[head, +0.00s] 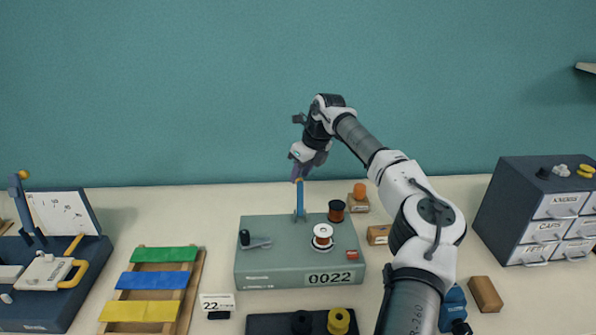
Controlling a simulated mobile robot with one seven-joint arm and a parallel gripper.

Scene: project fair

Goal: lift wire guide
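A grey-green box marked 0022 (258,226) stands on the table in the middle. A slim blue upright post (300,205) with a small orange tip rises from its back part; it looks like the wire guide. My gripper (297,177) points down at the top of this post, with its fingers at or just above the orange tip. Whether the fingers touch or hold the tip, and how far apart they are, is too small to tell.
On the box are a dark brown spool (336,211), a white-flanged spool (322,236) and a grey lever (258,243). A rack of coloured strips (152,281) lies left. A drawer cabinet (545,211) stands right. A brown block (486,294) lies in front of the cabinet.

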